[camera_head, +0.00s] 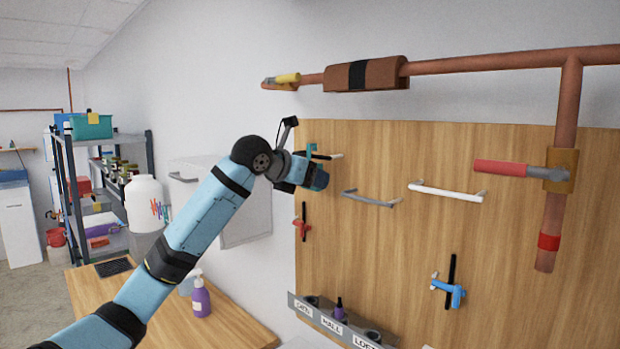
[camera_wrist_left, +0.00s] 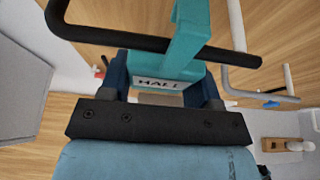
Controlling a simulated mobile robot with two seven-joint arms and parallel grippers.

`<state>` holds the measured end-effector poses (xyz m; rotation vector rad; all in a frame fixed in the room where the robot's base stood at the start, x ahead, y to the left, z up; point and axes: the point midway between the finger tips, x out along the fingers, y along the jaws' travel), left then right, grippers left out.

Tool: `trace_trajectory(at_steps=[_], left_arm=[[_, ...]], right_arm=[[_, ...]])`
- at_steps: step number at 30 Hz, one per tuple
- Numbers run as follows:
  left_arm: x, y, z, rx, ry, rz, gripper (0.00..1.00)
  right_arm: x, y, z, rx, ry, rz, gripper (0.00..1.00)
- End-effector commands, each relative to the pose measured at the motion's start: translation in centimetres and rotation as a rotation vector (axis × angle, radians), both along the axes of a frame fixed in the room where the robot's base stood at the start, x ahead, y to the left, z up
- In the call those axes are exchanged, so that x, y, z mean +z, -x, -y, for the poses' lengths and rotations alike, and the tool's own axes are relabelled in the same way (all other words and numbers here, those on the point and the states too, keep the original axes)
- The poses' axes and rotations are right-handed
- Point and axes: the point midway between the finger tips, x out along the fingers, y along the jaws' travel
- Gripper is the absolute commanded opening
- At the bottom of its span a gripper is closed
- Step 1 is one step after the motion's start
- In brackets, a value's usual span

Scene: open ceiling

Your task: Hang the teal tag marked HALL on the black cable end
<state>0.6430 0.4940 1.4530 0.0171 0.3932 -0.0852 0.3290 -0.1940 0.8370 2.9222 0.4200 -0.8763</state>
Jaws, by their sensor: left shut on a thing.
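My left gripper (camera_head: 316,178) is up at the wooden board, shut on the teal tag (camera_head: 312,151). In the left wrist view, the tag's body with its white HALL label (camera_wrist_left: 160,84) is between the two fingers. Its teal strap (camera_wrist_left: 188,40) rises across the camera side of a black bar (camera_wrist_left: 120,38), which looks like the black cable end. In the head view the black bar with its pale tip (camera_head: 326,156) sticks out beside the tag. I cannot tell whether the strap loops over the bar or only passes in front. My right gripper is not in view.
A grey handle (camera_head: 370,199) and a white handle (camera_head: 447,191) stick out right of the gripper. A red valve (camera_head: 301,228) sits below and a blue valve (camera_head: 455,292) lower right. Copper pipe (camera_head: 480,62) runs above. A labelled grey rack (camera_head: 300,308) is at the bottom.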

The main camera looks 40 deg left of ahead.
Motion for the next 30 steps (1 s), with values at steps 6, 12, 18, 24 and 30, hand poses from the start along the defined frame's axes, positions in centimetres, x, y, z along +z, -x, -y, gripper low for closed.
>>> trace_trajectory(at_steps=[6,12,18,24,30], left_arm=[[0.04,0.00,0.00,0.000,0.000,0.000,0.34],[0.09,0.01,-0.02,0.001,0.000,-0.001,0.34],[0.08,0.00,-0.01,0.000,0.000,-0.001,0.34],[0.00,0.00,0.01,-0.001,0.000,0.000,0.34],[-0.04,0.00,0.01,0.000,0.000,0.000,0.34]], right_arm=[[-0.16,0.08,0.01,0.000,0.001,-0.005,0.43],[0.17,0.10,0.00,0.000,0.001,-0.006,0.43],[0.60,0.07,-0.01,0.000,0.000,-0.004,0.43],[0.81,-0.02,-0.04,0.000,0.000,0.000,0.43],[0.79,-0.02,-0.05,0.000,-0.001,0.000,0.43]])
